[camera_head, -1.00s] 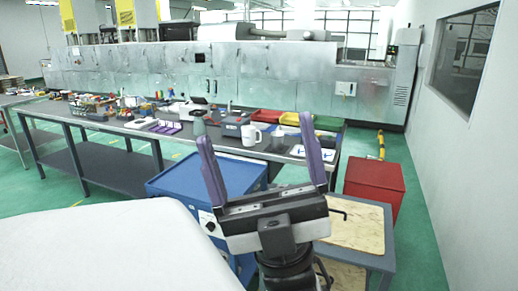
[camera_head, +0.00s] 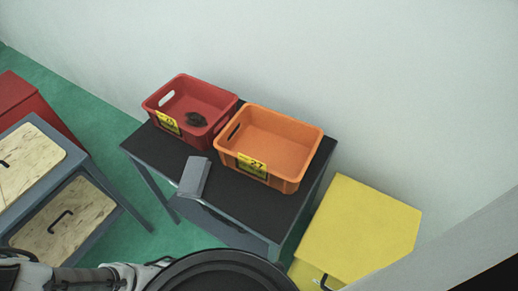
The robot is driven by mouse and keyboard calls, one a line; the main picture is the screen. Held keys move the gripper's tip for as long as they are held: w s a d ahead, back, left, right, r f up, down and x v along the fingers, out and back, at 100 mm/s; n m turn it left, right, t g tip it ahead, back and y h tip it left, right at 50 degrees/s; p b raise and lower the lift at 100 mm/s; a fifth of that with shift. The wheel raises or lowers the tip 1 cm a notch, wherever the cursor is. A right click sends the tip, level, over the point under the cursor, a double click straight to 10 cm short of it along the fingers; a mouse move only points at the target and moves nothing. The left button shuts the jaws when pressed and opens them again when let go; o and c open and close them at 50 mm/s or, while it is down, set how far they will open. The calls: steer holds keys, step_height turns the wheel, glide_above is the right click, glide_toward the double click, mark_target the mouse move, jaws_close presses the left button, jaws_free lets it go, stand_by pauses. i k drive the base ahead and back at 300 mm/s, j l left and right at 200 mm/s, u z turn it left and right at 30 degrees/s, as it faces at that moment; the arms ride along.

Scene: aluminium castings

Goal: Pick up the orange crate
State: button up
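The orange crate (camera_head: 283,178) stands upright on a small dark-topped table (camera_head: 229,191) against the wall. It looks empty and has a yellow label marked 27 on its near side and a handle slot in its left end. A red crate (camera_head: 164,125) with a dark lump inside stands just left of it. My gripper is out of the head view now; only part of my arm shows along the bottom edge, so its fingers are hidden.
A grey box-like object (camera_head: 195,177) lies at the table's front edge. A yellow cabinet (camera_head: 362,226) stands to the right. A grey cabinet with wooden panels (camera_head: 25,167) and a red box (camera_head: 15,100) stand at left. Green floor shows between.

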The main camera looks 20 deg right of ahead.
mark_target(287, 145)
steer(key=i+j, duration=0.25)
steer(key=j, duration=0.15)
steer(key=i+j, duration=0.2)
steer(key=j, duration=0.15)
steer(key=i+j, duration=0.25)
steer(key=j, duration=0.15)
steer(key=j+z, duration=0.1)
steer(key=z, duration=0.3)
steer(key=i+j+z, duration=0.1)
steer(key=z, duration=0.35)
steer(key=j+z, duration=0.25)
steer(key=z, duration=0.15)
